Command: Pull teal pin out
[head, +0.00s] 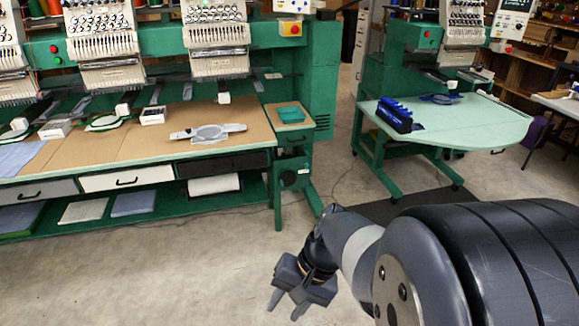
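I cannot make out a teal pin in the head view. A teal tray (290,115) lies on a small brown-topped stand at the right end of the long green machine bench; a pin in it cannot be made out. My gripper (284,311) hangs low over the concrete floor in front of the benches, pointing down and to the left. Its two fingers are apart with nothing seen between them. It is well short of the bench and touches nothing that I can see.
At right, a pale green table (470,123) holds a blue rack (395,115). A dark mat (415,205) lies before it. The floor at lower left is clear.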

